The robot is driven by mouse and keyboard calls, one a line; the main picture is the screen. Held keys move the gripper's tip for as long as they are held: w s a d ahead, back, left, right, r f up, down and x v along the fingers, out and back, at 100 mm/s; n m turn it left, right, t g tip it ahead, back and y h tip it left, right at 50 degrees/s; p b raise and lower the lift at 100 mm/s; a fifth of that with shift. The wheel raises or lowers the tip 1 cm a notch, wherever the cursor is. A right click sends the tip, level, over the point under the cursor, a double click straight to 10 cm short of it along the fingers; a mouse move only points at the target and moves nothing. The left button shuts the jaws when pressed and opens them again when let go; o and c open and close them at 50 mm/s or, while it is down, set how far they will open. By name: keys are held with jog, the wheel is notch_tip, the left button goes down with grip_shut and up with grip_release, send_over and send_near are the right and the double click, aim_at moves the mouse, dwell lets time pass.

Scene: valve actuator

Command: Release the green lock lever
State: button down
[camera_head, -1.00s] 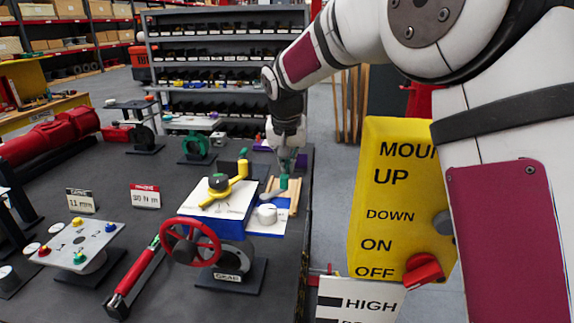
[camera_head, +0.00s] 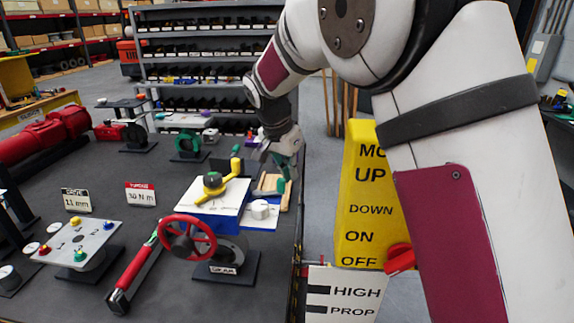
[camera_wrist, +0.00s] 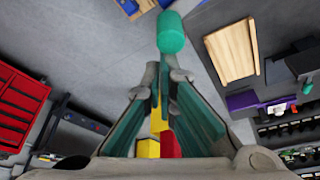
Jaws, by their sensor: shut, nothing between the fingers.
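The green lock lever (camera_head: 280,187) shows as a small green knob at the right side of the valve actuator (camera_head: 214,212), which has a white top, a yellow lever and a red handwheel. In the wrist view the knob (camera_wrist: 172,33) is a green cylinder just beyond my fingertips. My gripper (camera_head: 289,172) is above and slightly right of the knob, tilted, with its teal fingers pointing down. In the wrist view my gripper (camera_wrist: 163,82) is shut with nothing between its fingers. Whether the fingertips touch the knob is unclear. The lever's lower part is hidden.
A white knob (camera_head: 259,209) sits close in front of the lever. The table's right edge is near. A yellow sign panel (camera_head: 360,215) stands to the right, beyond a floor gap.

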jog(key=shift+s+m+g+p, duration=0.35)
jog(key=shift+s+m, duration=0.4)
jog(key=shift+m, duration=0.25)
jog(key=shift+w, duration=0.1)
jog(key=shift+w+a+b, duration=0.3)
jog(key=shift+w+a, duration=0.1)
jog(key=shift+a, duration=0.2)
jog(key=w+d+b, duration=0.1)
jog(key=w+d, duration=0.2)
jog(key=d, duration=0.1)
jog(key=a+b+v, duration=0.1)
jog(key=v, duration=0.9)
jog(key=shift+s, duration=0.4)
